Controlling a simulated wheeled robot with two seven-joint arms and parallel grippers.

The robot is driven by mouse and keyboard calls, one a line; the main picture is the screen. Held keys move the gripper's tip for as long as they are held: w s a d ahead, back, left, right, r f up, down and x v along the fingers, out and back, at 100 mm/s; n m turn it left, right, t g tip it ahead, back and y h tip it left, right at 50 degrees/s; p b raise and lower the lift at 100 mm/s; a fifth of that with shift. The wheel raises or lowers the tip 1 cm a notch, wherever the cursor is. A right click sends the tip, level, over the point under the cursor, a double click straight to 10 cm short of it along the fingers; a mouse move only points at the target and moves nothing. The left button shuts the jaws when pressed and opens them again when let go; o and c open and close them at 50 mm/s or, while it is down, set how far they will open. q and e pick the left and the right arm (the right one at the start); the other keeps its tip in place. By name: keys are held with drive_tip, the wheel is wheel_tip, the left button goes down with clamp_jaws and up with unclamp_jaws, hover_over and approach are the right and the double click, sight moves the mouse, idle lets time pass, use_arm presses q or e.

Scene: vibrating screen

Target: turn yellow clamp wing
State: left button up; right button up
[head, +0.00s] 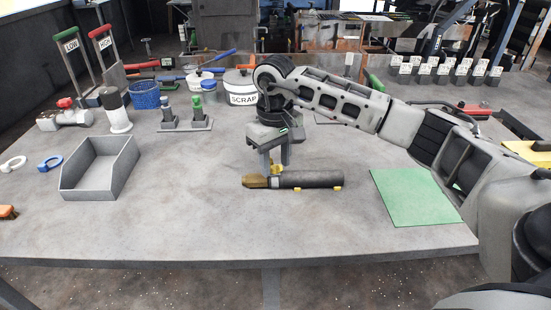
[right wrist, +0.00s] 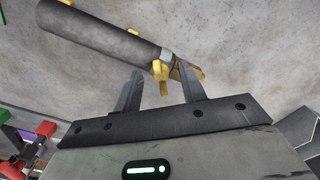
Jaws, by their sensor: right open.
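A dark cylinder (head: 312,180) with a brass tip (head: 255,181) lies on its side on the grey table; it crosses the upper part of the right wrist view (right wrist: 105,38). A yellow clamp wing (right wrist: 159,70) sticks out beside its silver collar, near the brass end. My right gripper (head: 277,166) is above the collar end, pointing down. In the right wrist view its two fingers (right wrist: 160,84) are apart, with the yellow wing showing between them; I cannot tell whether either touches it. More yellow shows at the cylinder's other end. My left gripper is out of view.
A grey open bin (head: 100,170) stands at the left, and a green mat (head: 415,198) lies at the right. The table front is clear.

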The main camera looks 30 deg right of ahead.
drive_tip(key=shift+c, duration=0.3)
clamp_jaws()
